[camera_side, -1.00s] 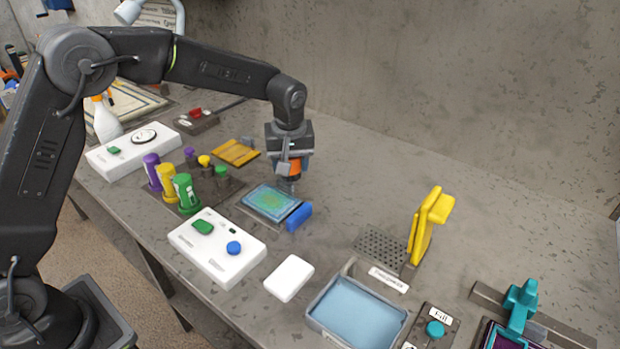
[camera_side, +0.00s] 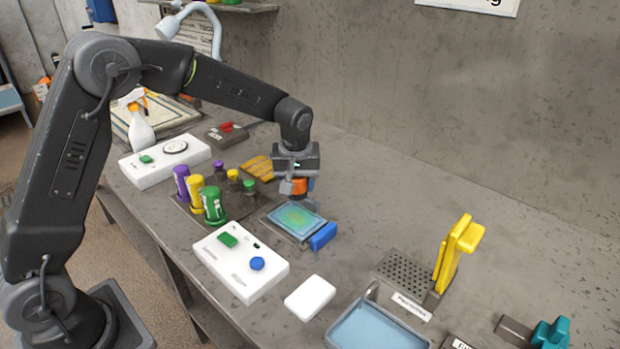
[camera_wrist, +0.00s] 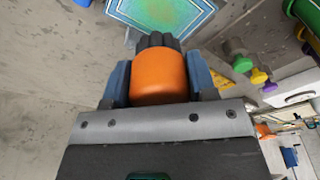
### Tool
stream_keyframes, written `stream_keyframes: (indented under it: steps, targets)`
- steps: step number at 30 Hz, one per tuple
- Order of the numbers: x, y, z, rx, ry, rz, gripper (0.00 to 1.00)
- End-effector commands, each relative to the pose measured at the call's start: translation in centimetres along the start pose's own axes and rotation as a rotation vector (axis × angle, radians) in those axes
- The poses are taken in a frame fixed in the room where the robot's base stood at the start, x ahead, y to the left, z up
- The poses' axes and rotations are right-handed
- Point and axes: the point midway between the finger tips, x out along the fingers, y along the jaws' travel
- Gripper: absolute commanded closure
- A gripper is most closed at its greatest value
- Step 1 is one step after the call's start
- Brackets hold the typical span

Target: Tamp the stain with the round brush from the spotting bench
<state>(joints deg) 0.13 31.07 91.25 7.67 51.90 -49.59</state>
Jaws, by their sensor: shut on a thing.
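My gripper (camera_wrist: 158,82) is shut on the round brush (camera_wrist: 158,76), which has an orange body and dark bristles. In the side view the brush (camera_side: 294,186) is at the back edge of a small rug sample (camera_side: 284,222). The sample has a blue border and a green-yellow stain (camera_side: 297,216) in its middle. In the wrist view the sample (camera_wrist: 122,8) lies beyond the bristles, which overlap its near edge in the picture. I cannot tell whether the bristles touch it. A blue clamp bar (camera_side: 323,236) sits at its right side.
Purple, yellow and green bottles (camera_side: 213,205) stand left of the sample. A white control box (camera_side: 240,262) with green and blue buttons is in front. A white block (camera_side: 310,298), a blue tray (camera_side: 375,330) and a yellow stand (camera_side: 456,250) are to the right.

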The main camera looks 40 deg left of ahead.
Motion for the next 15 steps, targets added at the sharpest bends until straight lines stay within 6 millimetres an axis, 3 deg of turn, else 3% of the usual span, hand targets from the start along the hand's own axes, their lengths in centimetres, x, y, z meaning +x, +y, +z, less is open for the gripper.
stream_keyframes:
  steps: [15]
  targets:
    - [4.5, -0.4, 0.6, 0.001, -0.001, -0.001, 0.69]
